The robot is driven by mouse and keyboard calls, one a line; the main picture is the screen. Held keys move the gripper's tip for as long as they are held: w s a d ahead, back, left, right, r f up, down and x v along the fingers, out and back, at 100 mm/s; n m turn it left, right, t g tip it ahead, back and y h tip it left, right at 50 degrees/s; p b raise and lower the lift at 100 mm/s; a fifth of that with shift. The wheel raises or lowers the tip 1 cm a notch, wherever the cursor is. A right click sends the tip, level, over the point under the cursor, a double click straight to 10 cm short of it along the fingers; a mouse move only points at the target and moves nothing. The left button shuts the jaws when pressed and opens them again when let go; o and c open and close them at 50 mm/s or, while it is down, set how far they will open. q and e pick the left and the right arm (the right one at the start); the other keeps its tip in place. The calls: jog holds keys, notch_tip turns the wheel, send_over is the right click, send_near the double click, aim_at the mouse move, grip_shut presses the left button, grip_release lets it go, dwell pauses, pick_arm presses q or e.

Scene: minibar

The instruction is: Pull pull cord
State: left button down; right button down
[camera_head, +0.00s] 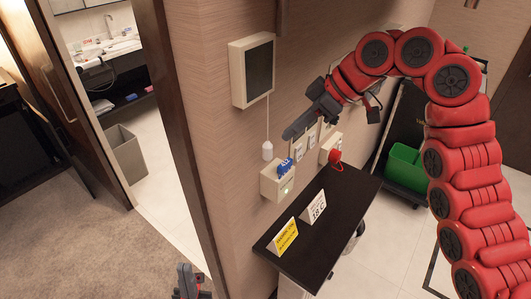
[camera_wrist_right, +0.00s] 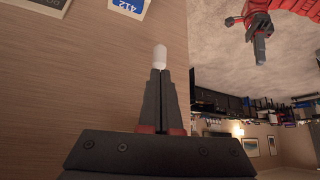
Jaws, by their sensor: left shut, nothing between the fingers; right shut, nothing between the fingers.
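The pull cord hangs down the wall from a white-framed dark panel (camera_head: 252,70) and ends in a white handle (camera_head: 267,150). My right gripper (camera_head: 290,133) comes in from the right, shut and empty, its tips a little right of and above the handle in the head view. In the right wrist view the white handle (camera_wrist_right: 160,57) shows just past the shut fingertips (camera_wrist_right: 160,72); whether they touch it I cannot tell. My left gripper (camera_head: 189,284) is low at the bottom edge, shut and empty; it also shows in the right wrist view (camera_wrist_right: 260,46).
Below the handle, a white wall box (camera_head: 277,184) holds a blue item. Right of it is a wall box with a red cord (camera_head: 335,157). A dark shelf (camera_head: 325,225) carries a yellow sign (camera_head: 284,236) and a white sign (camera_head: 313,208). An open doorway is at left.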

aim_at(268, 152)
jog(key=shift+b+x, duration=1.45)
jog(key=shift+x, duration=1.25)
jog(key=shift+d+f, duration=0.1)
jog(key=shift+d, duration=0.05)
jog(key=d, duration=0.2)
jog(key=s+d+r, duration=0.1)
jog(key=shift+w, duration=0.15)
